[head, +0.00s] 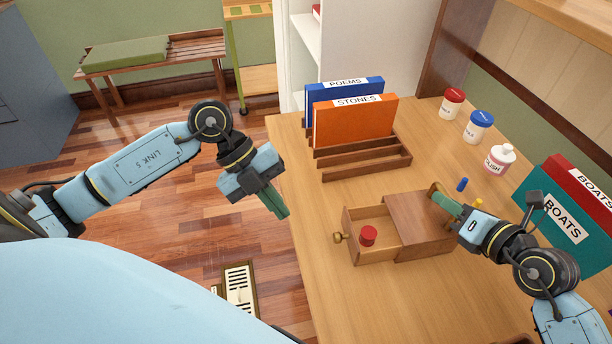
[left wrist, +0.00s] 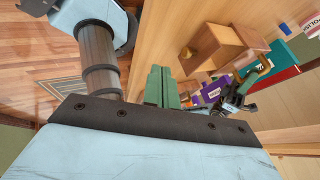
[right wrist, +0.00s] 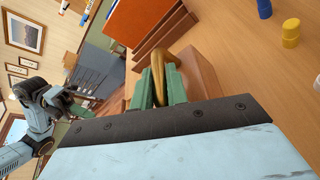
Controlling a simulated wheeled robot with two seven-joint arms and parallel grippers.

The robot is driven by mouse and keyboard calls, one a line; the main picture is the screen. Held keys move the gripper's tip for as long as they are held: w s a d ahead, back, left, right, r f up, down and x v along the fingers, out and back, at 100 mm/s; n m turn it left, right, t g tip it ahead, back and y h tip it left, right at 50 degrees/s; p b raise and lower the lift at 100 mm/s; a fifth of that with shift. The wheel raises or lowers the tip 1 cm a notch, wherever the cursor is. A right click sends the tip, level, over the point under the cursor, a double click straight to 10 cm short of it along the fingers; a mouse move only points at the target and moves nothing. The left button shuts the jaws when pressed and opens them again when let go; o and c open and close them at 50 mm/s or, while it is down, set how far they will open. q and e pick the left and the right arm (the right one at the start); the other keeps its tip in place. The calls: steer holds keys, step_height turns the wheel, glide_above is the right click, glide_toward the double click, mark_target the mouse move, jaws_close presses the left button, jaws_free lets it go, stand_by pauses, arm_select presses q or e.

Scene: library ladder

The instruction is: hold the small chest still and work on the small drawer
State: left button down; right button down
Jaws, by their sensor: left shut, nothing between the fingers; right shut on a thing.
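The small wooden chest (head: 420,218) stands on the desk, and it also shows in the left wrist view (left wrist: 210,45). Its small drawer (head: 372,220) is pulled well out to the left, with a round knob (head: 338,238) on its front. A red round item (head: 368,235) lies inside the drawer. My right gripper (head: 440,198) is shut on the chest's curved handle (right wrist: 158,72) at the chest's right end. My left gripper (head: 279,209) is shut and empty, left of the drawer near the desk's edge, apart from the knob. Its green fingers show together in the left wrist view (left wrist: 161,88).
A wooden rack (head: 372,160) with blue (head: 345,88) and orange (head: 353,122) books stands behind the chest. Jars (head: 478,127) and a bottle (head: 499,158) stand at the back right. Teal and red books (head: 560,215) are beside my right arm. Bare desk lies in front of the chest.

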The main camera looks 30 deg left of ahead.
mark_target(369, 231)
arm_select(q)
steer(key=x, duration=0.7)
steer(key=shift+d+f, duration=0.2)
steer(key=w+d, duration=0.2)
steer(key=shift+d, duration=0.3)
steer(key=shift+w+d, duration=0.25)
steer(key=shift+d, duration=0.05)
steer(key=w+d, duration=0.6)
steer(key=shift+d, duration=0.4)
arm_select(e)
steer(key=shift+s, duration=0.1)
